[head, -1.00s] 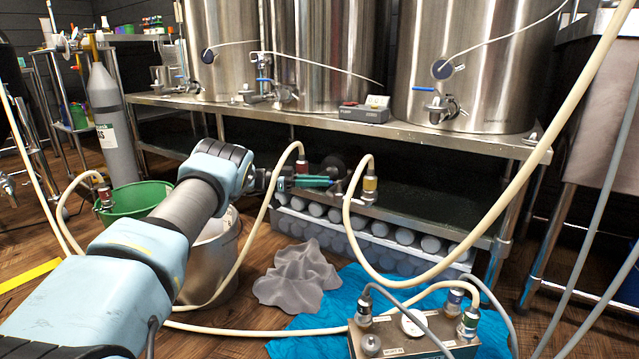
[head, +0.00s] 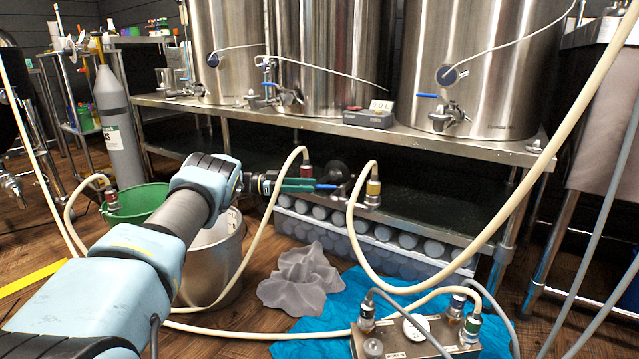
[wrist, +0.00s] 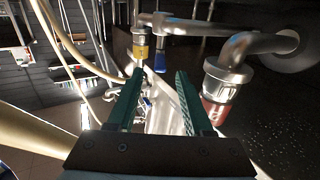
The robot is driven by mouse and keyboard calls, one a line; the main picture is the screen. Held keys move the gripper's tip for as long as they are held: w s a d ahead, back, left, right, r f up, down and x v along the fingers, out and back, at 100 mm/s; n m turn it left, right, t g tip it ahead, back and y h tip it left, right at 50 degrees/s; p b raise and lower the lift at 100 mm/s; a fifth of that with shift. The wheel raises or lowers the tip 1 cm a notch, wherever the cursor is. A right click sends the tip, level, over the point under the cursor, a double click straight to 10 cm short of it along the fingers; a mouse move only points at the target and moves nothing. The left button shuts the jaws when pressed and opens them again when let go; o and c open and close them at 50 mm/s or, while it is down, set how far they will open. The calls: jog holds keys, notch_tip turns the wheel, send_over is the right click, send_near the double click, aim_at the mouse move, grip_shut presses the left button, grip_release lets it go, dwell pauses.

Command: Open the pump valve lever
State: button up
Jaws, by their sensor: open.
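The pump valve lever (head: 327,187) is a small blue handle on the steel pipework of the lower shelf, between a red-banded and a yellow-banded hose fitting. In the wrist view the blue lever (wrist: 160,62) hangs from the pipe beside the yellow-banded fitting (wrist: 140,45). My gripper (head: 312,185) has green fingers and reaches in from the left, just short of the lever. In the wrist view my gripper (wrist: 158,76) is open and empty, with the lever seen beyond the gap between its fingertips. Contact cannot be told.
The red-banded fitting (wrist: 220,88) is close to the right finger. Cream hoses (head: 352,235) loop around the pipework. Steel kettles (head: 470,60) stand on the shelf above.

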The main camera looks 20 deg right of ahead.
jog(key=shift+v, duration=2.65)
